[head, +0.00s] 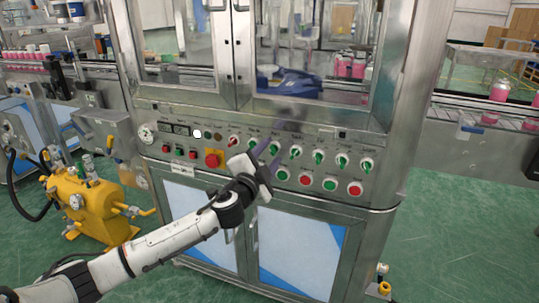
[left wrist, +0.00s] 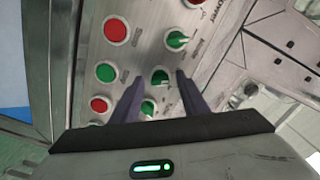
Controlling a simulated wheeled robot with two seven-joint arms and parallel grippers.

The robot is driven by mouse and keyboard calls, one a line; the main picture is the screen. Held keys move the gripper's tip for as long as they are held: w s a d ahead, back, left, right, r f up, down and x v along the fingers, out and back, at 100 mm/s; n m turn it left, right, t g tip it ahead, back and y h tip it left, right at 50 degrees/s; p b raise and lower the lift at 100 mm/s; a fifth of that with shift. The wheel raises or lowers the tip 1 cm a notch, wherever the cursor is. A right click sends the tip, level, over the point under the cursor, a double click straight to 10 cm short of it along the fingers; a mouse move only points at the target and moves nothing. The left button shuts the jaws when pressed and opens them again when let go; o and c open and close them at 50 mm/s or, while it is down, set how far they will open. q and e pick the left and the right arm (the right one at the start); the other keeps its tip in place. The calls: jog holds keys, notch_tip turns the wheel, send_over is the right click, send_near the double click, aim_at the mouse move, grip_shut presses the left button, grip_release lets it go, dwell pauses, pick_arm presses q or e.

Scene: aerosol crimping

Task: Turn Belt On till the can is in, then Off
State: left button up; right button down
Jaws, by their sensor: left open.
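The steel control panel (head: 190,143) on the crimping machine has a row of selector knobs with green and red handles. I cannot read the labels well enough to tell which is Belt. My left gripper (head: 271,153) is open at the panel front. In the left wrist view its two dark fingers (left wrist: 159,80) stand on either side of a green knob (left wrist: 160,76); I cannot tell if they touch it. Another green knob (left wrist: 177,39) is beyond it. Pink cans (head: 352,67) stand inside the machine behind glass. My right gripper is not in view.
Red and green push buttons (head: 305,180) sit below the knobs, and a large red button (head: 212,159) lies to the left. Conveyors with pink cans run at left (head: 35,58) and right (head: 500,90). A yellow pump (head: 90,205) stands on the floor at left.

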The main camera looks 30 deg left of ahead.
pick_arm(q)
jog(key=shift+c, duration=0.5)
grip_shut()
